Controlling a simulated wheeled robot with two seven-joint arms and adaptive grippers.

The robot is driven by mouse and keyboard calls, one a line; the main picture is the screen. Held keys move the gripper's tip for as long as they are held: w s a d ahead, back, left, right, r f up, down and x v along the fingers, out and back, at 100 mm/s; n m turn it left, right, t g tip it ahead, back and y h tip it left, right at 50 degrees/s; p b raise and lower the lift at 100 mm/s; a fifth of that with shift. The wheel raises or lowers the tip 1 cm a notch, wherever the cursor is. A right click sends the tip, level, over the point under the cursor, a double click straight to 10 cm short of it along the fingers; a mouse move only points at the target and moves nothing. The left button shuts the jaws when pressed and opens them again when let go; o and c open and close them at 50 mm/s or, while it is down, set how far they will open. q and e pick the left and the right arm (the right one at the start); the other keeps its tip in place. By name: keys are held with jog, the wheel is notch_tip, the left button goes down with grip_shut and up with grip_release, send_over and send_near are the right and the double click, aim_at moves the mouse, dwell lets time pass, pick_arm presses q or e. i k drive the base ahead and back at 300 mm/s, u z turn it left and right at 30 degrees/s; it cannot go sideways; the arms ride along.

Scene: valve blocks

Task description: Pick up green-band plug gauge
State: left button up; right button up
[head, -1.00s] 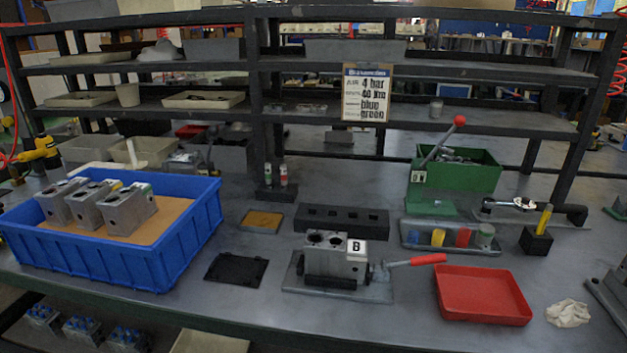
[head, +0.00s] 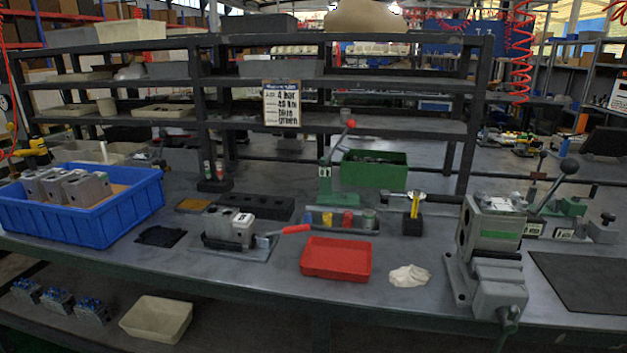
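Two small upright plug gauges stand side by side in a dark block (head: 215,186) at the back left of the bench, in front of the shelf rack. The left gauge (head: 207,171) and the right gauge (head: 219,171) show small red and green marks. They are too small to tell for certain which has the green band. Neither of my grippers is in view, and nothing touches the gauges.
A blue bin (head: 125,215) with metal blocks stands left of the gauges. In front are a long dark block (head: 262,205) and a fixture with a valve block (head: 230,228). A red tray (head: 336,260), white cloth (head: 409,276) and a vise (head: 490,245) stand to the right.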

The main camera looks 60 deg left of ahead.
aim_at(206, 163)
jog(key=z, duration=0.4)
jog(key=k, duration=1.4)
jog(key=u, duration=1.75)
jog(key=i, duration=0.5)
jog(key=z, duration=0.05)
